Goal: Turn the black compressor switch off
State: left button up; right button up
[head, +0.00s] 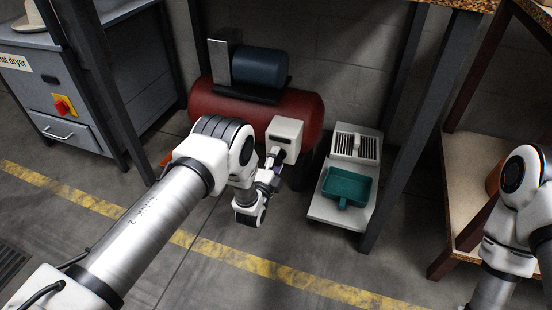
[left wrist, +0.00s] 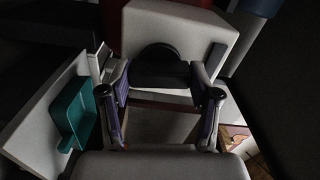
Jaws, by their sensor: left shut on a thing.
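The red compressor (head: 225,102) stands under the bench by the wall. A white switch box (head: 285,131) is on its front, and it fills the top of the left wrist view (left wrist: 190,25). The black compressor switch (left wrist: 160,68) is a rounded knob on the box's face. My left gripper (head: 275,158) is at the box, with its fingers on both sides of the knob, shut on it (left wrist: 160,80). Whether the switch reads on or off cannot be told. My right arm shows at the right edge of the head view; its gripper is out of view.
A white stand (head: 328,212) with a teal tray (head: 350,184) is right of the compressor. Dark bench legs (head: 392,150) frame the space. A grey hat dryer cabinet (head: 50,90) stands at left, a wooden shelf (head: 465,165) at right. The floor in front is clear.

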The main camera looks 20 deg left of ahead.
pick_arm(q)
jog(key=shift+m, duration=0.9)
jog(key=o, duration=1.1)
jog(key=shift+o, duration=0.2)
jog(key=s, duration=1.2)
jog(key=shift+a, duration=0.15)
